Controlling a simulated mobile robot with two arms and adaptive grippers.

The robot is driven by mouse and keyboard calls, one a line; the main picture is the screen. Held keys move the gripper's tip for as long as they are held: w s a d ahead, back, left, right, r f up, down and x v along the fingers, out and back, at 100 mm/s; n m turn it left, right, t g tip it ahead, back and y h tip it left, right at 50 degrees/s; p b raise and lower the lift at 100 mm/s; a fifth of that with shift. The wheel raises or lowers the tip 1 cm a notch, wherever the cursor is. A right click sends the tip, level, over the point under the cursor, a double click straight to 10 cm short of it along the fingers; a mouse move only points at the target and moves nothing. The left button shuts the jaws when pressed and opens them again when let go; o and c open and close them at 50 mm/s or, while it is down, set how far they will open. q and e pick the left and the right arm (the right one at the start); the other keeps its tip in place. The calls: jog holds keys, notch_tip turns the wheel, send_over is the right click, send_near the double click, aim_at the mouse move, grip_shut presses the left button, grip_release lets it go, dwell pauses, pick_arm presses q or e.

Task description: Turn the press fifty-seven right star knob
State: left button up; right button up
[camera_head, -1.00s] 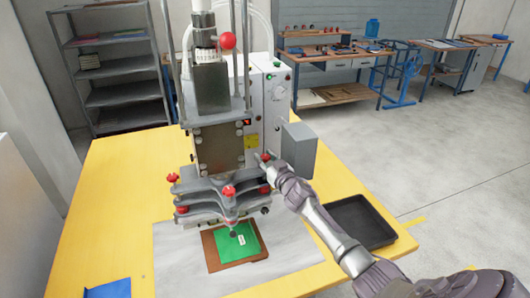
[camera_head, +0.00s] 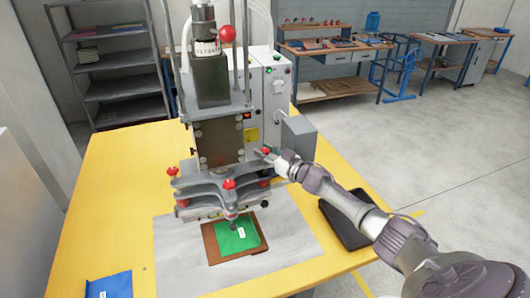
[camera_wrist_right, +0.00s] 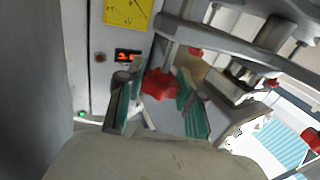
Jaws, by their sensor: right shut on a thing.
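The press (camera_head: 217,145) stands on the yellow table, with several red star knobs on its plates. The right star knob (camera_head: 266,150) is at the right end of the upper plate. My right gripper (camera_head: 268,154) is at this knob, its arm coming from the lower right. In the right wrist view the red knob (camera_wrist_right: 158,84) sits between the two green-padded fingers of my right gripper (camera_wrist_right: 158,100), which is shut on it. The fingers partly hide the knob in the head view. My left gripper is not in view.
A black tray (camera_head: 335,222) lies right of the press, partly under my right arm. A green piece on a brown board (camera_head: 213,250) lies below the press head. A grey box (camera_head: 301,137) is close behind my gripper. A blue item (camera_head: 110,285) lies front left.

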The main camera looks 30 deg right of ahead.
aim_at(265, 150)
jog(key=o, duration=1.2)
notch_tip(265, 150, up, 10)
